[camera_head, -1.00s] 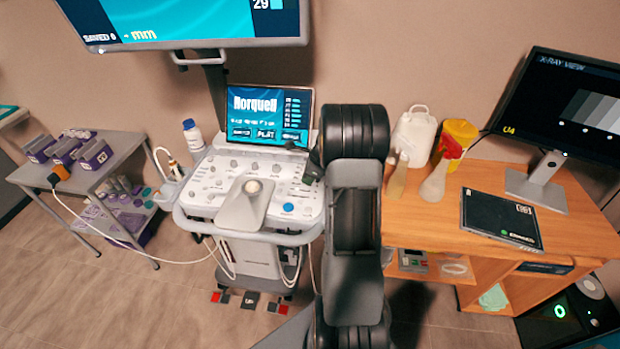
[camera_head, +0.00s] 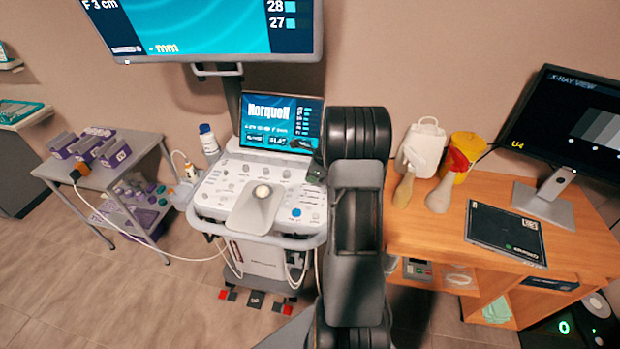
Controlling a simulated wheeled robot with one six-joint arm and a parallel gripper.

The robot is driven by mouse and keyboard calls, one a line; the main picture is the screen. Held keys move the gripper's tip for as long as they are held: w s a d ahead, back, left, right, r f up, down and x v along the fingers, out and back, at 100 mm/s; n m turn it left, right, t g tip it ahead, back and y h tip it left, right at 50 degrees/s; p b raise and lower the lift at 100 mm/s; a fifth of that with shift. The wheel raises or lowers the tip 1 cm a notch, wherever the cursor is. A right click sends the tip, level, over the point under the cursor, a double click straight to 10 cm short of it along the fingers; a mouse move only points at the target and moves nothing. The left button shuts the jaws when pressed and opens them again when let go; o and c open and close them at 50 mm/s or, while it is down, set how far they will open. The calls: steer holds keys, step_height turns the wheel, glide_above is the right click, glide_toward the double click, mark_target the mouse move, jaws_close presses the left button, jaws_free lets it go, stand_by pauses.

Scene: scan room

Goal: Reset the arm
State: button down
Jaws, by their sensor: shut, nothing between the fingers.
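My arm rises through the middle of the view as a dark grey column with black ribbed joints. A dark part of my gripper (camera_head: 316,173) shows just left of the upper arm, over the right edge of the ultrasound console (camera_head: 225,200). The gripper is small here and partly hidden by the arm. It is shut, and nothing is seen held in it.
A wooden desk (camera_head: 415,235) on the right carries a white jug (camera_head: 425,148), spray bottles, a yellow container (camera_head: 468,150), a black panel (camera_head: 505,235) and a monitor (camera_head: 580,125). A grey cart (camera_head: 135,150) with purple boxes stands left. Floor is clear at lower left.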

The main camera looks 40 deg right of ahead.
steer(key=p+v, duration=0.4)
steer(key=v, duration=0.2)
steer(key=s+a+r+n+h, duration=0.1)
steer(key=s+a+r+n, duration=0.7)
steer(key=a+n, duration=0.4)
steer(key=s+a+r+n+t+h, duration=0.1)
steer(key=s+a+r+n+h, duration=0.1)
steer(key=s+a+r+n, duration=0.7)
steer(key=s+a+n, duration=0.1)
steer(key=a+n, duration=0.3)
steer(key=n, duration=0.2)
steer(key=shift+a+t, duration=0.25)
steer(key=shift+t, duration=0.05)
